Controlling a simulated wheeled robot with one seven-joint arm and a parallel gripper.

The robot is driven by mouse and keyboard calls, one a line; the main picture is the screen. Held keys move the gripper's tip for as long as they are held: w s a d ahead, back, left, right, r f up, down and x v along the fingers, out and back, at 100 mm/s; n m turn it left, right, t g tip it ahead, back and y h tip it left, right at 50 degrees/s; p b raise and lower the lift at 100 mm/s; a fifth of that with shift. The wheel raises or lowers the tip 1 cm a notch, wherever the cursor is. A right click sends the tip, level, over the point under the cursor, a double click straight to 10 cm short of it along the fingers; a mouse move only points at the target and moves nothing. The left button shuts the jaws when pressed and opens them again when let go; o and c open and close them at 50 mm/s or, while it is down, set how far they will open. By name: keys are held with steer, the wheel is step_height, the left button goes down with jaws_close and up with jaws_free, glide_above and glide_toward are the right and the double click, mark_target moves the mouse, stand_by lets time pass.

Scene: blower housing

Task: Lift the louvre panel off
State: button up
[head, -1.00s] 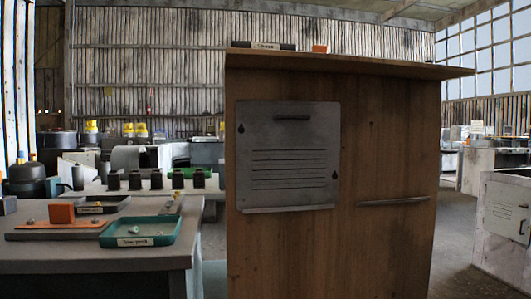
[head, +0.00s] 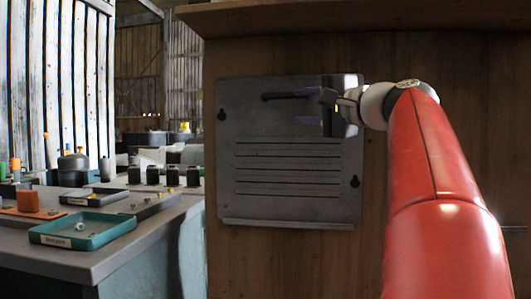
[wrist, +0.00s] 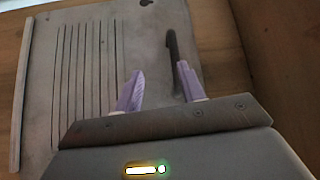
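The grey louvre panel (head: 285,208) is upright and flat against the wooden housing front, with several horizontal slits and keyhole-shaped openings at its left and lower right. It also fills much of the wrist view (wrist: 55,70). Its dark bar handle (head: 279,96) is near the top edge. My gripper (head: 301,106) is in front of the panel's upper right, at the handle's right end. In the wrist view its two purple fingers (wrist: 158,70) are spread, with the handle (wrist: 172,45) close by the right fingertip. I cannot tell whether they touch. My arm hides the panel's upper right corner.
The wooden housing (head: 300,265) has an overhanging top (head: 330,18). A bench (head: 100,262) stands left, with a teal tray (head: 82,230), an orange block (head: 27,201) and several black blocks. A strip of metal (head: 512,229) shows on the housing at the right.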

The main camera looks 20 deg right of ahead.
mark_target(289, 94)
steer(key=shift+t, duration=0.4)
steer(key=w+r+p, duration=0.1)
steer(key=w, duration=0.1)
steer(key=w+r+p, duration=0.1)
steer(key=w, duration=0.1)
steer(key=w+a+r+p, duration=0.1)
steer(key=shift+w, duration=0.4)
steer(key=shift+w+a, duration=0.1)
steer(key=shift+w, duration=0.2)
steer(key=shift+c, duration=0.4)
jaws_close()
